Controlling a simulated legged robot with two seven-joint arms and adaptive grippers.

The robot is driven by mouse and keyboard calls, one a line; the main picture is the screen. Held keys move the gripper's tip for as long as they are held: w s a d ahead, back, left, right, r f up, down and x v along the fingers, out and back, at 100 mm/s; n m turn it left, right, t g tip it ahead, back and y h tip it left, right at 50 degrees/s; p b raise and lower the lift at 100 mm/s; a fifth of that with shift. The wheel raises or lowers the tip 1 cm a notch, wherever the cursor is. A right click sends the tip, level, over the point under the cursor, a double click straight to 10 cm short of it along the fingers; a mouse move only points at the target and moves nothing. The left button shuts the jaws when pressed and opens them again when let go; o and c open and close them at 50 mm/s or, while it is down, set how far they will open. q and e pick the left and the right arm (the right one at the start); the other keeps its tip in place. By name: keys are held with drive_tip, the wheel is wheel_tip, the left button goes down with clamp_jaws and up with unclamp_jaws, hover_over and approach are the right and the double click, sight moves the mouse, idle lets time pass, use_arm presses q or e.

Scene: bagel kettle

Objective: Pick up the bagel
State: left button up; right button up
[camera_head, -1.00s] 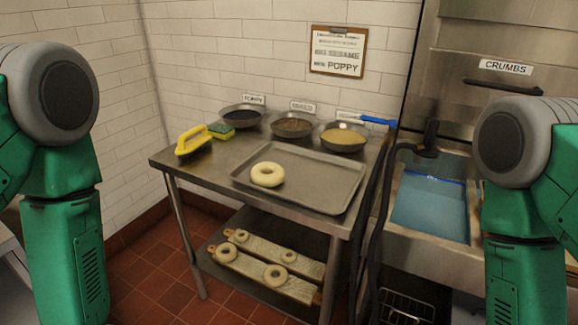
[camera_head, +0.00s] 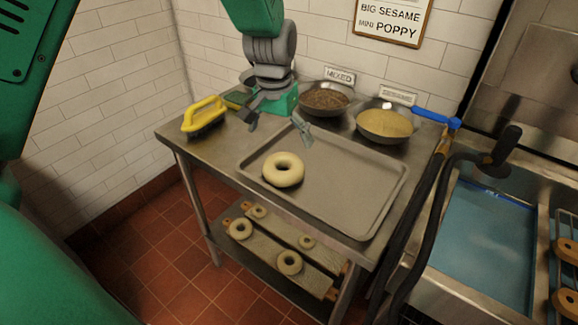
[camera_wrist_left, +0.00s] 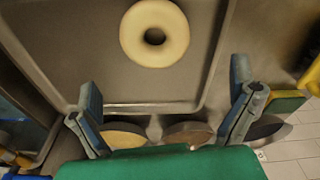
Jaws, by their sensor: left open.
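A pale, plain bagel (camera_head: 284,181) with a hole in its middle lies flat near the left end of a grey metal tray (camera_head: 350,205) on the steel table. My left gripper (camera_head: 278,126) is above the tray's back-left edge, behind the bagel, fingers spread and empty. In the left wrist view the bagel (camera_wrist_left: 135,36) lies near the top, apart from the open fingers of my left gripper (camera_wrist_left: 166,112). My right gripper is not in view.
Bowls of toppings, including a mixed one (camera_head: 324,101) and a sesame-coloured one (camera_head: 384,125), stand behind the tray. A yellow-handled brush (camera_head: 204,115) sits at the left. Smaller and larger bagels lie on boards (camera_head: 270,243) below. A blue water basin (camera_head: 485,235) is at right.

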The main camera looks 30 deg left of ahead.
use_arm(q)
hover_over(284, 167)
drive_tip(key=s+d, duration=0.1)
wheel_tip(284, 167, down, 4)
drive_tip(key=shift+f, duration=0.1)
drive_tip(key=shift+s+f, duration=0.15)
drive_tip(key=shift+f, duration=0.3)
drive_tip(key=f, duration=0.4)
drive_tip(key=shift+a+f+b, duration=0.3)
drive_tip(key=shift+a+f, duration=0.05)
drive_tip(key=shift+d+f, duration=0.1)
drive_tip(key=shift+d, duration=0.25)
drive_tip(key=shift+d+r, duration=0.1)
drive_tip(key=shift+r, duration=0.1)
drive_tip(key=c, duration=1.1)
